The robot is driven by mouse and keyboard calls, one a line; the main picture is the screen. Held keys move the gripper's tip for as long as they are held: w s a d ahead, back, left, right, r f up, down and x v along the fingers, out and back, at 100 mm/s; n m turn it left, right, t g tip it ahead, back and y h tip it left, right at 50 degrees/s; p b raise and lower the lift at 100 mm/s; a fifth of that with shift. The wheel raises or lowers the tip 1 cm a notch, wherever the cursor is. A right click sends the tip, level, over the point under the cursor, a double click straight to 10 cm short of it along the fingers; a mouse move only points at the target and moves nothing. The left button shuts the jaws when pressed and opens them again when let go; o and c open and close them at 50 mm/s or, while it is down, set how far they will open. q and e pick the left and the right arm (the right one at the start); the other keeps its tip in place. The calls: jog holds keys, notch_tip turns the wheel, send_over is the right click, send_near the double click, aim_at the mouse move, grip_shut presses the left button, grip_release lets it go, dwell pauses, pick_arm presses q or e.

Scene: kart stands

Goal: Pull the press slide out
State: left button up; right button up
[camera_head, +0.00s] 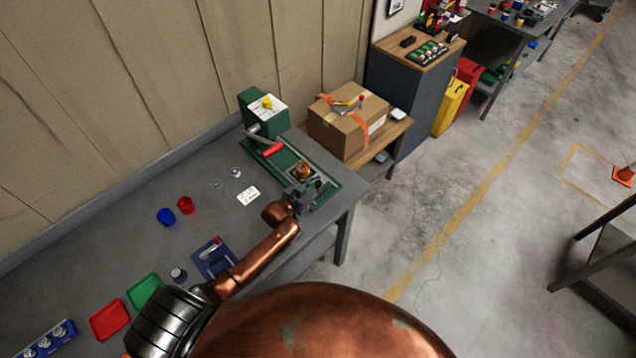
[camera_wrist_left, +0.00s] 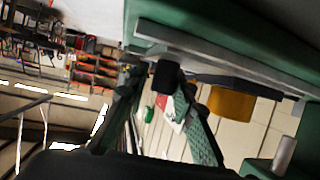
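The green press (camera_head: 262,112) stands at the far right end of the grey workbench, with a red-handled lever (camera_head: 270,149) on its side. Its slide (camera_head: 303,172) lies on the green base and carries a round brass piece (camera_head: 302,167); the brass piece also shows in the left wrist view (camera_wrist_left: 232,104). My left gripper (camera_head: 300,194) is at the near end of the slide. In the left wrist view its fingers (camera_wrist_left: 160,95) are spread, with a black knob (camera_wrist_left: 167,75) at the gap between the tips. I cannot tell whether they touch it. My right gripper is not in view.
A blue cup (camera_head: 166,217), a red cup (camera_head: 185,205), a white card (camera_head: 248,196), a blue tray (camera_head: 213,260) and red (camera_head: 110,320) and green (camera_head: 145,292) trays lie on the bench. A cardboard box (camera_head: 348,122) stands beyond the press.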

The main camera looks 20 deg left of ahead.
pick_arm(q)
jog(key=o, duration=0.3)
jog(key=shift+d, duration=0.1)
jog(key=shift+o, duration=0.3)
jog(key=v, duration=1.2)
notch_tip(320, 180, up, 6)
jog(key=p, duration=0.7)
jog(key=shift+s+f, duration=0.1)
